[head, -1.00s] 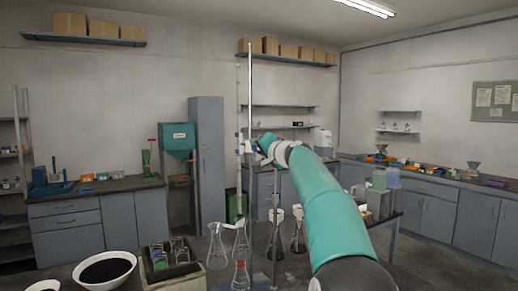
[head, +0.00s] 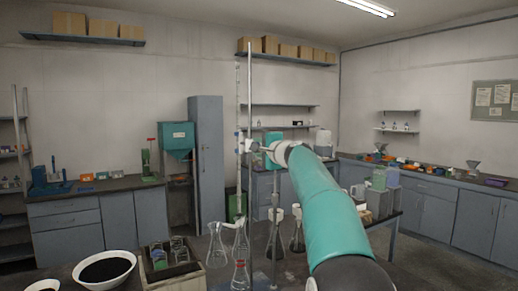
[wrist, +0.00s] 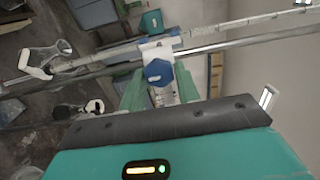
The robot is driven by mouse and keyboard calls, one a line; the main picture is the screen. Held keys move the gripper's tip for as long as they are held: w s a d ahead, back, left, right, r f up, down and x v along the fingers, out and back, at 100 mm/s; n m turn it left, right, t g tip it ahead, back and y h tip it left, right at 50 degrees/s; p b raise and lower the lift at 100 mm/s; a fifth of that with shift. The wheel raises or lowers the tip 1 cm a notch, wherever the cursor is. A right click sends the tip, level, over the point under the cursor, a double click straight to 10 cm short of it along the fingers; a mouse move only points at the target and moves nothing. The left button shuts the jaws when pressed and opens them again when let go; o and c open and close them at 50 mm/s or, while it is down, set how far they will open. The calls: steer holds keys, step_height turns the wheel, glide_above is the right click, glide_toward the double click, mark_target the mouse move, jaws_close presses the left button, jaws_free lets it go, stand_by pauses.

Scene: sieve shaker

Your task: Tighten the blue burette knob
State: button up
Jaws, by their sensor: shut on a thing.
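The blue knob (wrist: 158,72) sits on a pale clamp block (wrist: 157,48) in the wrist view. My gripper (wrist: 158,88) has its green fingers on either side of the knob and is shut on it. The burette (wrist: 255,20), a graduated tube, and the metal stand rod (wrist: 245,40) run across behind the clamp. In the head view, the rod (head: 250,90) stands upright beside the thin burette (head: 238,105). My gripper (head: 262,147) reaches the rod at clamp height. The knob cannot be made out there.
Glass flasks (head: 217,250) stand around the foot of the rod on the near bench. A white bowl (head: 104,270) of dark material and a tray (head: 165,275) of glassware are at lower left. Shelves and cabinets line the walls.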

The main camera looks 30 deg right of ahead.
steer(key=shift+f, duration=0.1)
stand_by(0.3)
steer(key=o, duration=0.9)
steer(key=shift+s, duration=0.15)
steer(key=shift+o, duration=0.2)
steer(key=s, duration=1.3)
steer(key=shift+s+a, duration=0.25)
steer(key=shift+a, duration=0.15)
